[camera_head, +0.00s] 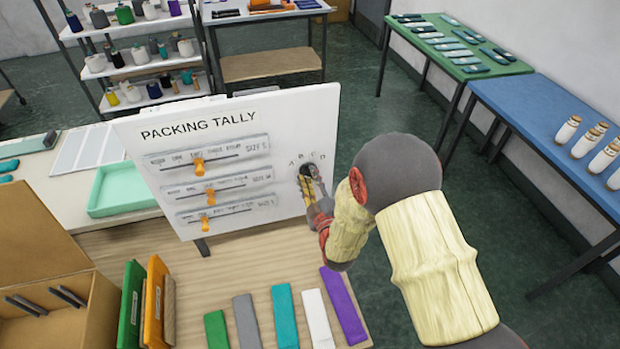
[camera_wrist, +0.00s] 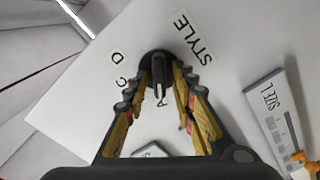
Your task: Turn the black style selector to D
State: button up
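The black style selector (camera_head: 306,170) sits on the right part of the white board, under a small arc of letters. In the wrist view the selector (camera_wrist: 158,68) is a dark round knob with an upright grey fin. My gripper (camera_wrist: 161,75) has its two yellow-sided fingers on either side of the fin, with a narrow dark gap seeming to show on both sides. The letter D (camera_wrist: 118,57) is left of the knob, and A lies below it, between the fingers. The left finger partly hides the other letters.
The board (camera_head: 233,125) reads PACKING TALLY and has three sliders with orange handles (camera_head: 198,166) left of the selector. Coloured strips (camera_head: 285,315) and upright folders (camera_head: 155,300) lie in front on the wooden table. A blue table (camera_head: 540,120) stands right of my arm.

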grip_shut()
jog(key=shift+f+m+b, duration=0.1)
jog(key=shift+m+b, duration=0.2)
jog(key=shift+b, duration=0.2)
jog(key=m+b, duration=0.3)
jog(key=b, duration=0.1)
jog(key=shift+m, duration=0.3)
jog(key=m+b, duration=0.5)
jog(key=shift+d+m, duration=0.2)
jog(key=shift+m, duration=0.1)
jog(key=m+b, duration=0.6)
jog(key=m, duration=0.1)
jog(key=m+b, duration=0.3)
jog(key=m, duration=0.1)
jog(key=shift+d+b, duration=0.25)
jog(key=shift+b, duration=0.05)
jog(key=shift+m, duration=0.4)
